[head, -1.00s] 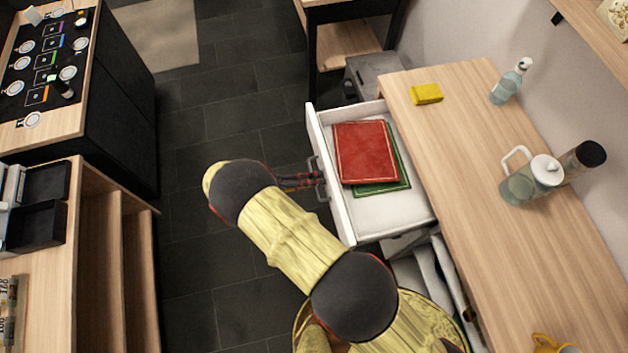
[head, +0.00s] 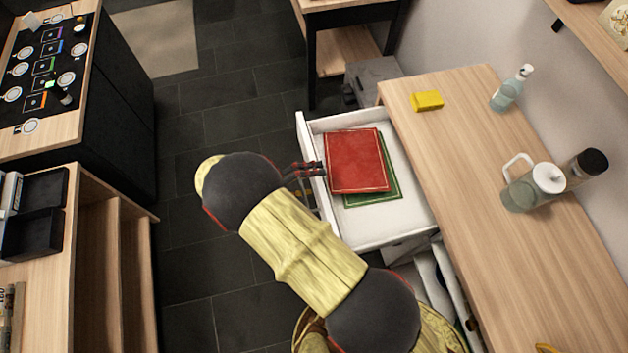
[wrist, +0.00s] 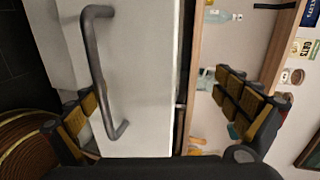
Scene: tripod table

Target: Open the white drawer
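The white drawer (head: 395,222) stands pulled out from under the wooden counter, with a red book (head: 357,160) on a green book (head: 372,198) inside. Its front and grey bar handle (wrist: 92,60) show close up in the wrist view. My gripper (head: 306,170) is at the top edge of the drawer front in the head view. In the wrist view my gripper (wrist: 157,102) has its fingers wide apart with nothing clamped between them. The handle lies toward the left finger; I cannot tell whether they touch. In the head view the handle is mostly hidden.
The counter (head: 500,150) holds a yellow block (head: 427,101), a soap bottle (head: 508,90), a jug (head: 530,188) and a dark-lidded bottle (head: 587,165). A shelf unit (head: 105,230) stands at left. Dark floor (head: 190,240) between is clear.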

